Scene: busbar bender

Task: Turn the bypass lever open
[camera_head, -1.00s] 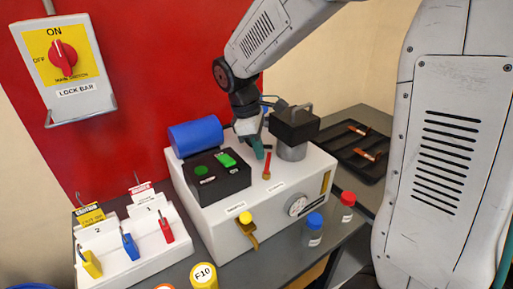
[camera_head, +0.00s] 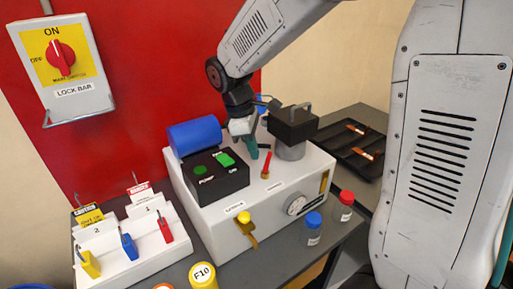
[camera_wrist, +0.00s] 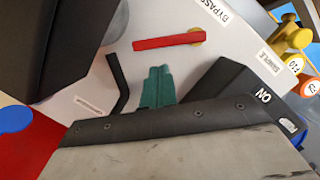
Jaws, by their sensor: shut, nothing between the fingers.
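The bypass lever is a red bar (camera_wrist: 165,41) on a brass pivot, beside the BYPASS label in the wrist view. In the head view this red lever (camera_head: 266,161) stands out on the white machine top (camera_head: 213,214). My gripper (camera_head: 253,152) is just left of the lever, pointing down near the machine top. Its teal fingers (camera_wrist: 157,87) are together and empty. In the wrist view a gap shows between the fingertips and the bar; I see no contact.
A black bent rod (camera_wrist: 117,82) is close beside my fingers. A black block on a metal cylinder (camera_head: 291,151) stands right of the lever. The black pump switch box (camera_head: 222,184) and blue cylinder (camera_head: 195,136) are to the left. A yellow valve handle (camera_head: 244,217) is in front.

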